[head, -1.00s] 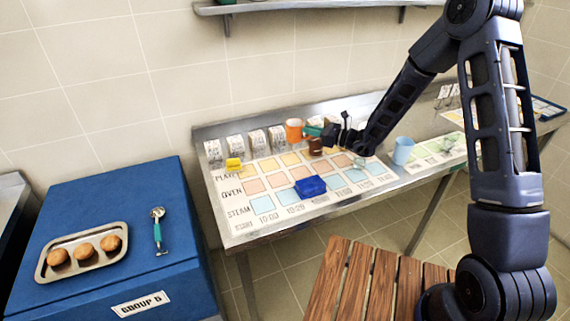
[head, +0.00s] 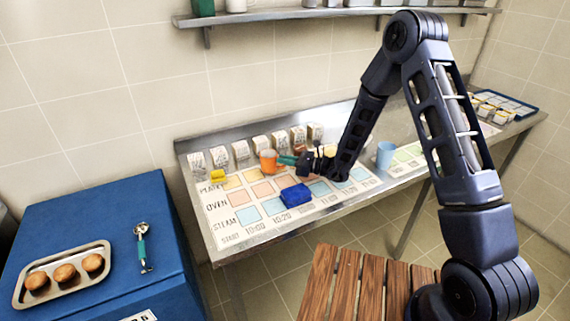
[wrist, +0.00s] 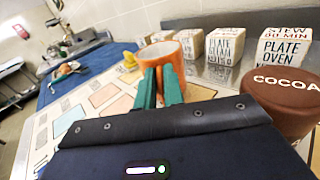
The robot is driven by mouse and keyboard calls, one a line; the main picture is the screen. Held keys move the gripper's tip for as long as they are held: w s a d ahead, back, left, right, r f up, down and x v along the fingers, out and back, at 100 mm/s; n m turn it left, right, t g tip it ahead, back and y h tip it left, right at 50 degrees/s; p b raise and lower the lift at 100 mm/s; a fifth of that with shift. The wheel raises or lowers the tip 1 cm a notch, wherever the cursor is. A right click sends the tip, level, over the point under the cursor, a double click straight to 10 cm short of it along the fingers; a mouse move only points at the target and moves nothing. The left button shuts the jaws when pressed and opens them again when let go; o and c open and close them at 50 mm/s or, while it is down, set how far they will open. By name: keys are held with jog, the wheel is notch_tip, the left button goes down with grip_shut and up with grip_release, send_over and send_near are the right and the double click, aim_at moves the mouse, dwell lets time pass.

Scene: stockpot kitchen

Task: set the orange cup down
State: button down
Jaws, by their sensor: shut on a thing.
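The orange cup (head: 268,161) is upright near the back row of cards on the steel table, over the printed board (head: 222,222). My gripper (head: 287,160) reaches it from the right, its green fingers shut on it.
A brown cocoa jar (wrist: 288,105) is close at the right of my gripper.

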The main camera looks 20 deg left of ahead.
jog(key=shift+f, duration=0.75)
jog(key=c, duration=1.5)
grip_release()
jog(key=shift+f, duration=0.1)
jog(key=shift+d, duration=0.25)
jog(key=shift+w+d, duration=0.1)
jog(key=shift+d, duration=3.4)
jog(key=shift+r, duration=0.2)
